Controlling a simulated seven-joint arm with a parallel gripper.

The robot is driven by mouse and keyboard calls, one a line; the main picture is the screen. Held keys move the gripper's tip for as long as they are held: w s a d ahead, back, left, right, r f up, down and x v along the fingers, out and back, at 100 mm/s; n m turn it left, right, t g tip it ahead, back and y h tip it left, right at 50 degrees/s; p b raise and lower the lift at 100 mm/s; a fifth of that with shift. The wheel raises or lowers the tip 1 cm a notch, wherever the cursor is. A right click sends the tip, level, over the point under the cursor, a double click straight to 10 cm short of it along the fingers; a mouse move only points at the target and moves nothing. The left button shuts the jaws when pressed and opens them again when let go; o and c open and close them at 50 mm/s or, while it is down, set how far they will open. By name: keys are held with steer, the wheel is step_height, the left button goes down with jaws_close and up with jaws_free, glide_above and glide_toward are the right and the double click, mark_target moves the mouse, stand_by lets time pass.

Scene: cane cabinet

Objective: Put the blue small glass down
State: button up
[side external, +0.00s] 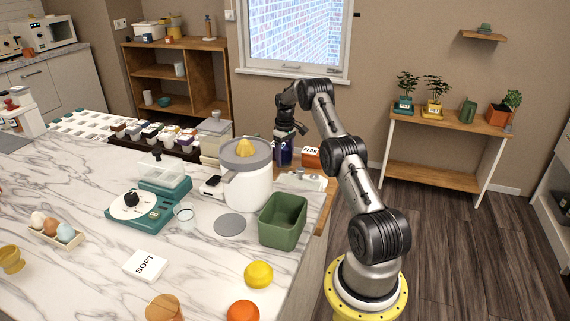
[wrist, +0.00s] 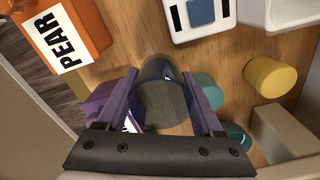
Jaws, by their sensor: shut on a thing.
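The small glass (wrist: 163,100) is see-through with a dark bluish tint. In the wrist view it sits between the two purple fingers of my gripper (wrist: 164,80), which are shut on it. Below it is a wooden surface (wrist: 115,52); I cannot tell whether the glass touches it. In the side view my gripper (side external: 284,150) points down behind the marble counter, left of the PEAR box. Dark blue shows at its fingers there, but I cannot separate glass from fingers.
Close around the glass are the orange PEAR box (wrist: 68,35), a white block with a blue square (wrist: 200,14), a yellow cup (wrist: 269,77) and teal items (wrist: 208,90). A purple object (wrist: 100,105) lies beside the left finger. Bare wood shows above the glass.

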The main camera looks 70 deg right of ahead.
steer(key=shift+f, duration=1.25)
steer(key=shift+f, duration=0.1)
steer(key=o, duration=1.5)
